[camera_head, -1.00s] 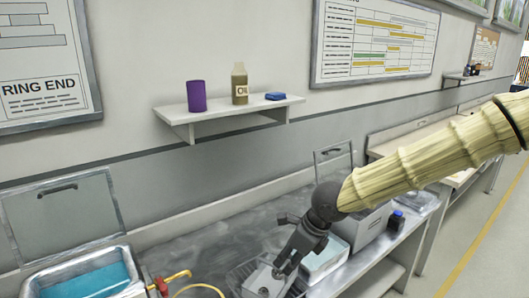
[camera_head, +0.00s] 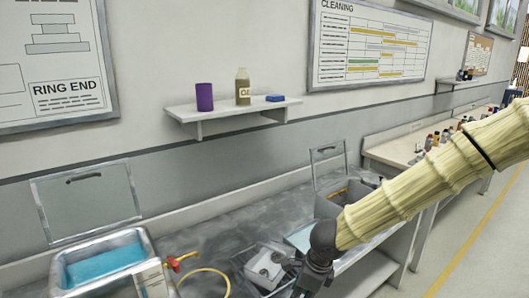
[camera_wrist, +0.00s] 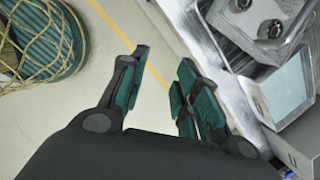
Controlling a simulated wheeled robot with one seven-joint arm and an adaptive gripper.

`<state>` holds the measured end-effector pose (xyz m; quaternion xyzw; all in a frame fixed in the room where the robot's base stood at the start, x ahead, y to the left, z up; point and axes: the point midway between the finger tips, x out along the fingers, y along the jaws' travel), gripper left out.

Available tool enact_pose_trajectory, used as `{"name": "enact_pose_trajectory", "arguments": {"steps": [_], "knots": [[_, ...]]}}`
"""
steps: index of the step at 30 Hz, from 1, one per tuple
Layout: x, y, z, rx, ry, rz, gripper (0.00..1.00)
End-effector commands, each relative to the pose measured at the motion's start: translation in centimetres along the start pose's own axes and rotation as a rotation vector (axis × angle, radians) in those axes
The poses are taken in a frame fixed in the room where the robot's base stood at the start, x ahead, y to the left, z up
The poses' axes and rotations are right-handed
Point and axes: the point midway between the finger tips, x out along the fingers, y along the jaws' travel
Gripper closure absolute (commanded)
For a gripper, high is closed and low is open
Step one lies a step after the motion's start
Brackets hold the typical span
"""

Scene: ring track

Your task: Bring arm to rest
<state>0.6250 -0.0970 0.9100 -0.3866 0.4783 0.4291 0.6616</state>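My arm comes in from the right in the head view. My gripper (camera_head: 303,292) hangs at the front edge of the bench, beside a wire basket, with its tips near the bottom edge of the picture. In the wrist view my gripper (camera_wrist: 164,62) has its teal-padded fingers apart, with nothing between them and pale floor beyond. The wire basket (camera_head: 245,272) holds a grey metal part (camera_head: 266,267). That part also shows in the wrist view (camera_wrist: 245,15), to the right of the fingers.
A basin (camera_head: 65,262) of blue liquid stands at the left of the bench. A wall shelf (camera_head: 215,115) holds a purple cup (camera_head: 204,97), an oil bottle (camera_head: 242,88) and a blue block (camera_head: 275,98). A netted, coiled teal object (camera_wrist: 45,40) stands on the floor.

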Motion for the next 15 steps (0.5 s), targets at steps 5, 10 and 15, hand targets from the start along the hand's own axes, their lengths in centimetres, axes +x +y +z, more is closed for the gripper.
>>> {"name": "enact_pose_trajectory", "arguments": {"steps": [5,10,15], "knots": [[4.2,1.8,-3.9,-0.154,0.094,0.003,0.69],[9.2,4.6,-9.3,-0.390,0.204,0.018,0.69],[13.2,7.8,-14.3,-0.651,0.283,0.049,0.69]]}}
